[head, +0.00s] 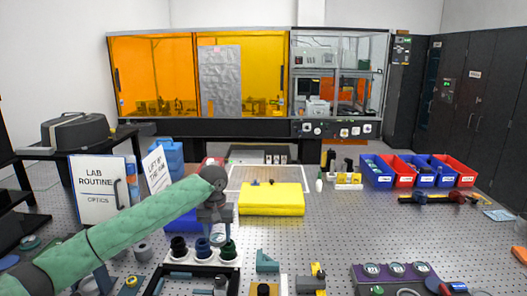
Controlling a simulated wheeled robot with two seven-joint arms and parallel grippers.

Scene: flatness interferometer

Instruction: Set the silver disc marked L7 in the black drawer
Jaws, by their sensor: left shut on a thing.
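My left gripper (215,217) points down above a white rack (172,261) with black, blue and green round pieces. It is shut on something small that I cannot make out. Several silver discs (397,268) with dark, ringed faces sit in a purple holder (362,281) at the lower right. Their markings are too small to read, so I cannot tell which is L7. A black open-topped frame (236,285), possibly the black drawer, lies at the bottom edge, below the white rack. My right gripper is not in view.
A yellow block (272,203) lies behind and right of my gripper. Red and blue bins (402,178) stand at the back right. A Lab Routine binder (100,200) stands at the left. The perforated table (400,228) is clear at centre right.

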